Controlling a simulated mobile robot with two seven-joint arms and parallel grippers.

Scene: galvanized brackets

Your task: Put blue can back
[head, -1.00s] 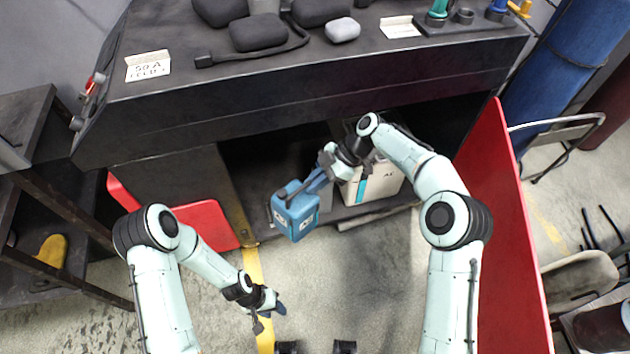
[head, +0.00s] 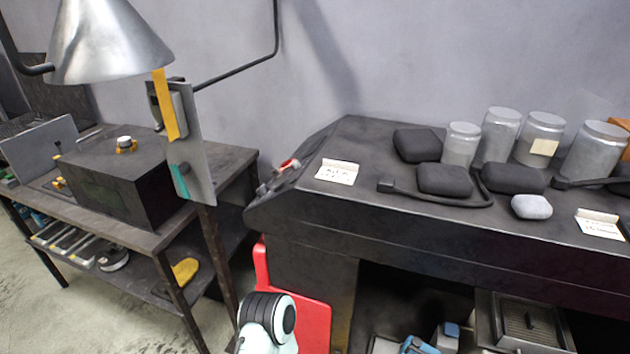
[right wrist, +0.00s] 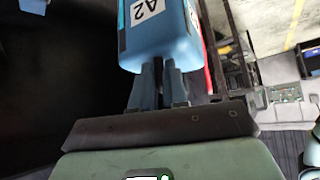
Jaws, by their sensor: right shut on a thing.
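The blue can (right wrist: 160,30) is a boxy blue container with a white label reading A2. It fills the top middle of the right wrist view, its upper part cut off by the frame. My right gripper (right wrist: 160,75) is shut on its near end, the two blue-grey fingers close together. In the head view a blue piece (head: 418,346) shows at the bottom edge; it is too cut off to tell whether it is the can. My left gripper is out of view; only my left arm's joint shows at the bottom.
A dark bench (head: 470,225) carries black pouches, grey jars (head: 500,135) and label cards. Below it are a dark opening and a red panel (head: 312,318). At left stands a workbench (head: 225,160) with a black box (head: 115,180) and metal lamp shade (head: 105,45). Bare floor lies front left.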

